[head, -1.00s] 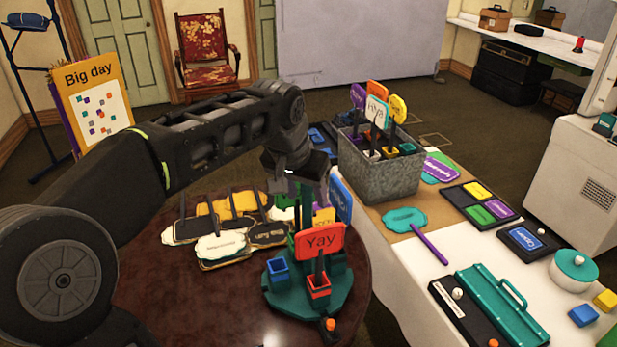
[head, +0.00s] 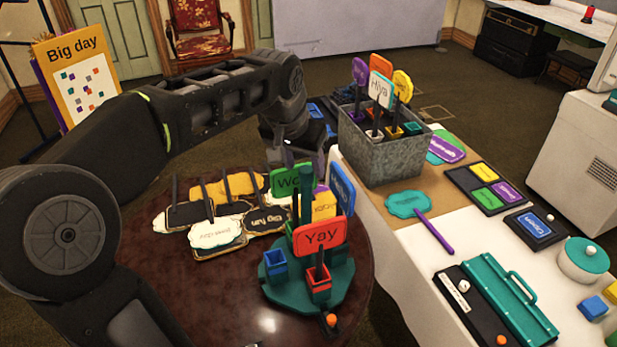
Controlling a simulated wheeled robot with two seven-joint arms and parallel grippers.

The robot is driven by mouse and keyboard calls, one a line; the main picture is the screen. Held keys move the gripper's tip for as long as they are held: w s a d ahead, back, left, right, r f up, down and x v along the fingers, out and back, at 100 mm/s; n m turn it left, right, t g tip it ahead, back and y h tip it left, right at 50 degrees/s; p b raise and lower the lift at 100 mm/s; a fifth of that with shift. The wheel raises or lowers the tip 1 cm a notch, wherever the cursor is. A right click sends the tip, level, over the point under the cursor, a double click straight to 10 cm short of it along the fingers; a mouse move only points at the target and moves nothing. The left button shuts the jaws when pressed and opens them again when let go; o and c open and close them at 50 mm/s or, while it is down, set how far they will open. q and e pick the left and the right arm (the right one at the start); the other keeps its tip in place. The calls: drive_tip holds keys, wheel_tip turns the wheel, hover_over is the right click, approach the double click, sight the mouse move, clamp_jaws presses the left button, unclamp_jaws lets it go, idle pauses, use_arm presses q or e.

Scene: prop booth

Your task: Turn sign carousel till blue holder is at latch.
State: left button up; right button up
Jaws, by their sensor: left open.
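The sign carousel (head: 288,293) is a round teal disc with a central post, standing on the dark round table. Its red holder (head: 318,277), bearing the red "Yay" sign (head: 319,236), faces front, close to the black latch with an orange knob (head: 331,320). The blue holder (head: 275,263) is empty and sits at the left side of the disc, away from the latch. Green (head: 292,181), blue (head: 341,188) and yellow (head: 324,207) signs stand behind. My left gripper (head: 291,160) is open, behind and above the carousel, apart from it; its fingertips are partly hidden. My right gripper is out of view.
Several label signs (head: 217,233) lie on the round table left of the carousel. A grey metal bin (head: 383,160) of signs stands on the white table at right, with a teal tray (head: 508,300) and black box nearer. The front left tabletop is bare.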

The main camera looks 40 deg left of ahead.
sight(308, 179)
use_arm(q)
drive_tip(key=p+x, duration=0.1)
drive_tip(key=x, duration=0.5)
drive_tip(key=shift+w+f, duration=0.15)
drive_tip(key=shift+f, duration=0.15)
drive_tip(key=shift+c, duration=0.5)
clamp_jaws()
idle(0.6)
